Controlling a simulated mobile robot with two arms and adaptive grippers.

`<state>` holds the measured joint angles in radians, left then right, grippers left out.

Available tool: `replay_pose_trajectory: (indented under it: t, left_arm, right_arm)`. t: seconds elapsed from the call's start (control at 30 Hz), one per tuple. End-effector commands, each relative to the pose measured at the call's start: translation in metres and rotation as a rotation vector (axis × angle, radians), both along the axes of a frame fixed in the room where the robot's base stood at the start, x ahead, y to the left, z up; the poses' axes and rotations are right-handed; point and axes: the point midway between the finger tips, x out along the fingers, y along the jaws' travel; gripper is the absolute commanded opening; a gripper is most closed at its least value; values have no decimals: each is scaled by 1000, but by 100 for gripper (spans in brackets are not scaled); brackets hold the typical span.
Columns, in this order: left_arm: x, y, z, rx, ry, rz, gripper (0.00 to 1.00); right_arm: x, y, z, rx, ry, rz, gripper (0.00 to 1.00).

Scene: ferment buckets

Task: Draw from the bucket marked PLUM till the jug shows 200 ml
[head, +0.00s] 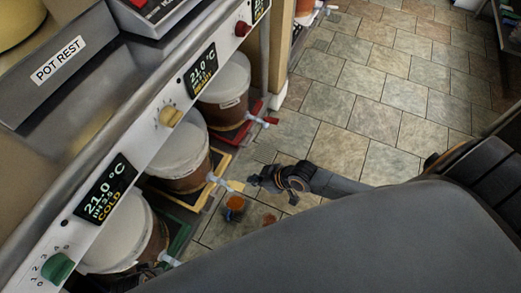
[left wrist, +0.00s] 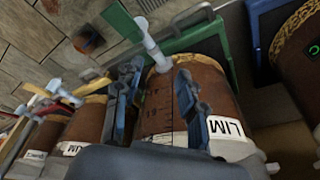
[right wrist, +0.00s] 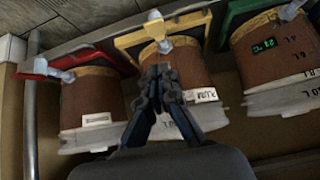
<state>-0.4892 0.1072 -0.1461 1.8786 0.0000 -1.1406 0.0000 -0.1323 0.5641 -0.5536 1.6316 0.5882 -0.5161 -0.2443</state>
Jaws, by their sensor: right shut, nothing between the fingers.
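The bucket marked PLUM (head: 180,160) is the middle brown one with a white lid, over a yellow tray. Its pale tap with yellow lever (head: 221,182) points into the aisle. The label (right wrist: 206,162) is partly legible in the right wrist view. A small round vessel with orange contents (head: 234,203), apparently the jug, is on the floor below that tap; its marks are unreadable. My right gripper (head: 256,180) is shut and empty, just right of the yellow lever. My left gripper (left wrist: 157,92) is open in front of the neighbouring green-tap bucket (left wrist: 160,105), fingers apart.
A red-tap bucket (head: 225,85) stands beyond PLUM, and the green-tap bucket (head: 125,235) nearer. The counter front (head: 150,120) with knobs and displays overhangs them. A brownish patch (head: 268,219) is on the tiles. The tiled floor (head: 350,100) beyond is clear.

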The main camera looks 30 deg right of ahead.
Motion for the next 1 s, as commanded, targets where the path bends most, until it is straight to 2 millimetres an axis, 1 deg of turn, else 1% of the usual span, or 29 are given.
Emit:
replay_pose_trajectory:
  t: [0.03, 0.1, 0.2, 0.33, 0.5, 1.0]
  left_arm:
    - [-3, 0, -6, 1, 8, -1, 40]
    - [-5, 0, -16, 1, 13, -2, 40]
    - [-8, 1, -27, 2, 17, -3, 40]
    - [-11, 1, -36, 2, 21, -3, 40]
    - [-12, 1, -39, 2, 21, -4, 40]
    - [-12, 1, -39, 2, 22, -4, 40]
  right_arm:
    - [-4, -3, 8, -2, 1, 1, 0]
    - [-8, -7, 14, -2, 0, 2, 0]
    - [-13, -10, 21, -1, 1, 0, 0]
    - [-16, -13, 26, -1, 0, 1, 0]
    - [-17, -13, 27, -1, 0, 1, 0]
    - [-17, -13, 27, -1, 1, -1, 0]
